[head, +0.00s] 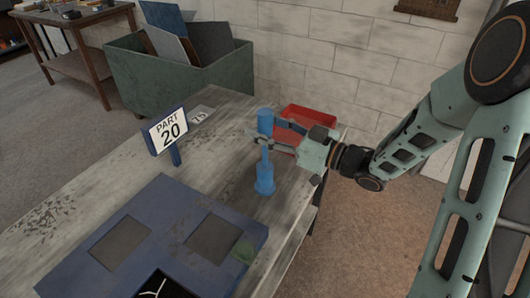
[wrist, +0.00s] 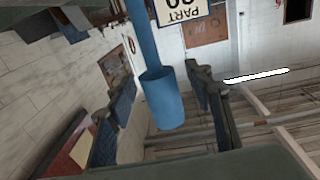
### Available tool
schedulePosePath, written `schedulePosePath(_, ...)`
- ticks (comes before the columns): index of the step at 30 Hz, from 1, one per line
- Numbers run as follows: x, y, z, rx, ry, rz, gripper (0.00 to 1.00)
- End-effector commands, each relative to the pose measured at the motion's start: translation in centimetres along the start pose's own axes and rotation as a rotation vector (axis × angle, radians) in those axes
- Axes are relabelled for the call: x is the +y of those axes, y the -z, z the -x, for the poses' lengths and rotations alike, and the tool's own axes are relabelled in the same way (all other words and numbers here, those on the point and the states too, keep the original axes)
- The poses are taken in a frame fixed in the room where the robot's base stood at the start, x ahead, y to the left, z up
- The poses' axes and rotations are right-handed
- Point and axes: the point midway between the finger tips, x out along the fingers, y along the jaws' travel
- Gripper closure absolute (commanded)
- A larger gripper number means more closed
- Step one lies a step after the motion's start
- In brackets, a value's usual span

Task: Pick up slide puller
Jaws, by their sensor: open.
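The slide puller (head: 265,185) is a blue upright tool on the wooden bench, with a wide base, a thin rod and a thicker cylinder at the top. My gripper (head: 262,129) reaches in from the right at the height of its upper part. The jaws are open, with one finger on each side of the puller. In the wrist view, which is upside down, the blue cylinder (wrist: 163,100) and its rod show between the two spread fingers. A gap shows on both sides of the cylinder there. The fingers partly cover the upper puller in the head view.
A red tray (head: 318,117) sits behind my gripper at the bench's far right. A dark blue panel (head: 165,205) lies in front. A green bin (head: 130,77) stands behind the bench.

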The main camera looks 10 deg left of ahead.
Motion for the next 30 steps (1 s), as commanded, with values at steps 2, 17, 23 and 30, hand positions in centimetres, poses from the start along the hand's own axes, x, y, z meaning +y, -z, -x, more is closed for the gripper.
schedulePosePath(2, 0.0, -0.01, 0.02, 0.0, 0.0, 0.0, 0.52)
schedulePosePath(17, -0.01, -0.02, 0.06, 0.0, 0.0, 0.0, 1.0)
schedulePosePath(23, -0.01, -0.02, 0.06, 0.0, 0.0, 0.0, 1.0)
schedulePosePath(30, 0.0, 0.2, 0.02, 0.004, 0.001, 0.002, 1.0)
